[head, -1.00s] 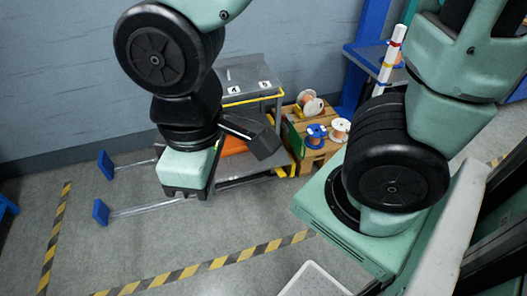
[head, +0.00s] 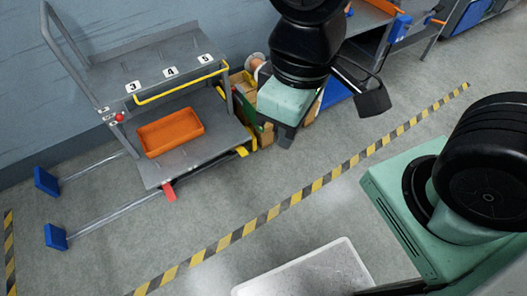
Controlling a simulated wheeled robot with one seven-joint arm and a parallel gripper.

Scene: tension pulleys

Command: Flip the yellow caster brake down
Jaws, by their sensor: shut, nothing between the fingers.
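A grey trolley (head: 205,152) stands left of centre in the head view. A small yellow pedal (head: 242,151) sticks out low at its front right corner and looks like the yellow caster brake; its tilt is too small to tell. A red pedal (head: 168,190) hangs at the front left corner. My gripper (head: 285,140) points down, right of the yellow pedal and apart from it in the picture. Its dark fingers are shut and empty. The caster wheels are hidden or too small to make out.
An orange tray (head: 171,132) lies on the lower shelf. A yellow handle bar (head: 180,82) runs along the upper shelf. Two rails with blue ends (head: 46,181) reach out left. Crates and spools stand behind my gripper. The floor in front is clear up to a white-rimmed tray (head: 300,275).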

